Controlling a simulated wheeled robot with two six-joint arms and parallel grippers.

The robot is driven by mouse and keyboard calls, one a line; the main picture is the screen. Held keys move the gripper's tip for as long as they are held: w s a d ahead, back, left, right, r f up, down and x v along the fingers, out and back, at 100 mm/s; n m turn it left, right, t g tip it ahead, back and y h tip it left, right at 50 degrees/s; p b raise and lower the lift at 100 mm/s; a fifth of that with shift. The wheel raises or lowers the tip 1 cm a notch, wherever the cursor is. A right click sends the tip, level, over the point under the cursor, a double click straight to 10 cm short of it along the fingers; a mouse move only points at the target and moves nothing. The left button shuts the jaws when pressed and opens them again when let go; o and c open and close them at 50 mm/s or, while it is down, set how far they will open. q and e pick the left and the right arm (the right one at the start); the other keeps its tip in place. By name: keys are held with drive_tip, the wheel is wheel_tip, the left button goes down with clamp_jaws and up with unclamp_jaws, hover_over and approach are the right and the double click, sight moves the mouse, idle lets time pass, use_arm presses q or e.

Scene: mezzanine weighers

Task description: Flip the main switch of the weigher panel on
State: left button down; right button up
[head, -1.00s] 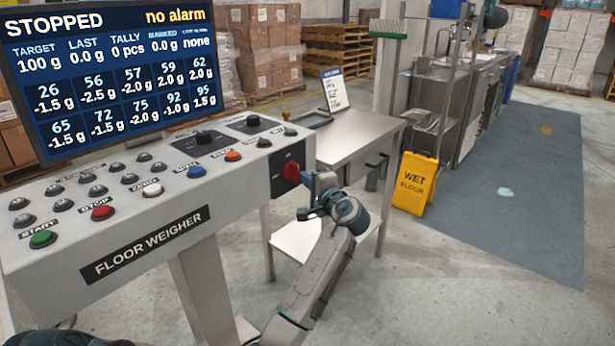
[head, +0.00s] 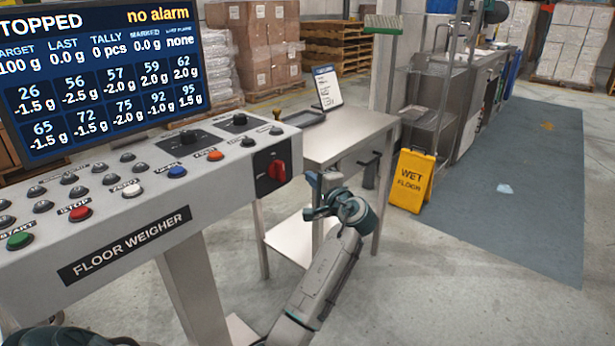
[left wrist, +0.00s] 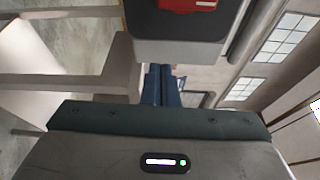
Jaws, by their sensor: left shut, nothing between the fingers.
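The weigher panel (head: 225,195) is a grey sloped console lettered FLOOR WEIGHER, at the left of the head view. Its main switch (head: 277,170) is a red rotary knob on a black plate at the panel's right end. The screen (head: 100,70) above reads STOPPED and no alarm. My left gripper (head: 314,181) is shut and empty, just right of the switch and apart from it. In the left wrist view the shut fingers (left wrist: 162,85) point toward the panel; the red switch (left wrist: 188,5) is cut off at the top edge. My right gripper is not in view.
A steel side table (head: 340,135) with a lower shelf stands behind my gripper, with a tray and sign on top. A yellow wet floor sign (head: 411,180) stands to its right. Other buttons, including a green one (head: 20,240), line the panel.

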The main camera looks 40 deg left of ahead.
use_arm(q)
drive_tip(key=s+v, duration=0.1)
drive_tip(key=v, duration=0.5)
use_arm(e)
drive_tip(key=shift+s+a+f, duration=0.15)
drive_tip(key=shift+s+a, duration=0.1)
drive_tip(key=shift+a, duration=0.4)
use_arm(q)
drive_tip(key=shift+r, duration=0.15)
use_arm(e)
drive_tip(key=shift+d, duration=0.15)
